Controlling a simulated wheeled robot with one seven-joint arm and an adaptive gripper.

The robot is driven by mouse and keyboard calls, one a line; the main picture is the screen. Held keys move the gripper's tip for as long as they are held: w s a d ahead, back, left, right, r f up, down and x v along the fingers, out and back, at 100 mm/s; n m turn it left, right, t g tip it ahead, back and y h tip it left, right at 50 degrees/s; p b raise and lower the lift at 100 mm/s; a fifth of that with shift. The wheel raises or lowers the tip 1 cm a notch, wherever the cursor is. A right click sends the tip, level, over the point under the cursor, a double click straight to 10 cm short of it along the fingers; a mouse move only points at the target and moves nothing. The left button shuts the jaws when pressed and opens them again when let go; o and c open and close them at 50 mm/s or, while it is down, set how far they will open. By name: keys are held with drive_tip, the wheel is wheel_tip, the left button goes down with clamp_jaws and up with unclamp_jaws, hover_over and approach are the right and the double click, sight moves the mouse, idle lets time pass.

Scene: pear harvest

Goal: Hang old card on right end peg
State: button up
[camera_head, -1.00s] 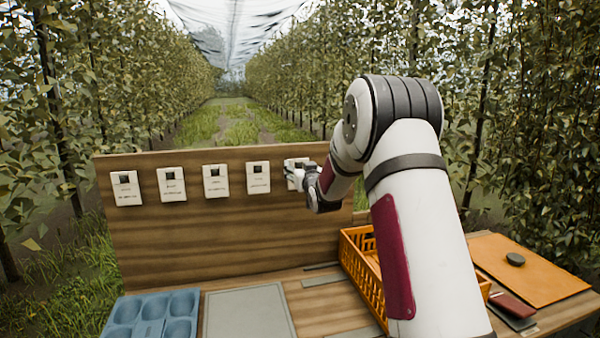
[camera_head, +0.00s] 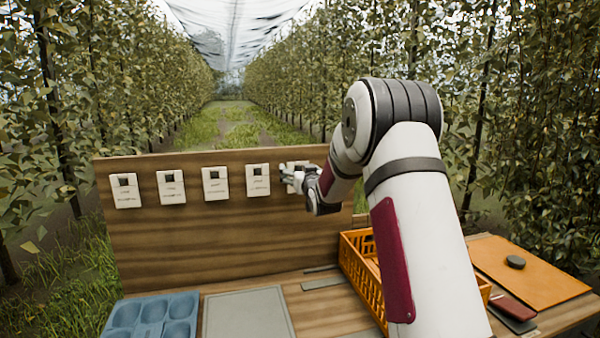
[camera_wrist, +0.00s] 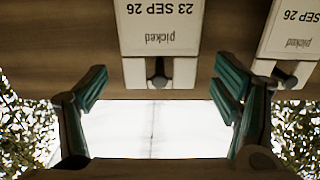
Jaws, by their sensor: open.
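A white card reading "23 SEP 26" and "picked" (camera_wrist: 158,30) hangs on a dark peg (camera_wrist: 159,78) in the wrist view, where the text is upside down. In the head view it is the right end card (camera_head: 299,178) of the row, partly hidden by my gripper (camera_head: 293,171). My gripper (camera_wrist: 161,88) is open and empty in the wrist view. Its teal fingers are spread wide on either side of the peg, apart from this card. The right finger is close to the neighbouring card's (camera_wrist: 290,30) lower edge there.
Several similar cards hang left along the wooden board (camera_head: 220,240). Below are a blue tray (camera_head: 150,312), a grey mat (camera_head: 248,312) and an orange crate (camera_head: 362,285). A black puck (camera_head: 515,262) and a dark red item (camera_head: 512,306) lie at the right.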

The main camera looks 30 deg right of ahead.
drive_tip(key=shift+s, duration=0.1)
drive_tip(key=v, duration=1.2)
drive_tip(key=s+a+r+n+g+y, duration=0.1)
drive_tip(key=s+a+g, duration=0.2)
drive_tip(key=s+a, duration=0.4)
drive_tip(key=s+a+r+g+y, duration=0.2)
drive_tip(key=s+a+g, duration=0.1)
drive_tip(key=s+a, duration=0.45)
drive_tip(key=s+a+f+g, duration=0.1)
drive_tip(key=s+a+g, duration=0.1)
drive_tip(key=s, duration=0.6)
drive_tip(key=s+a+f+n+g+y, duration=0.1)
drive_tip(key=s+a, duration=0.3)
drive_tip(key=s, duration=0.4)
drive_tip(key=s+a+f+n+g+y, duration=0.1)
drive_tip(key=s+a+f+g, duration=0.2)
drive_tip(key=s, duration=0.5)
drive_tip(key=shift+s+a, duration=0.4)
drive_tip(key=shift+a, duration=0.05)
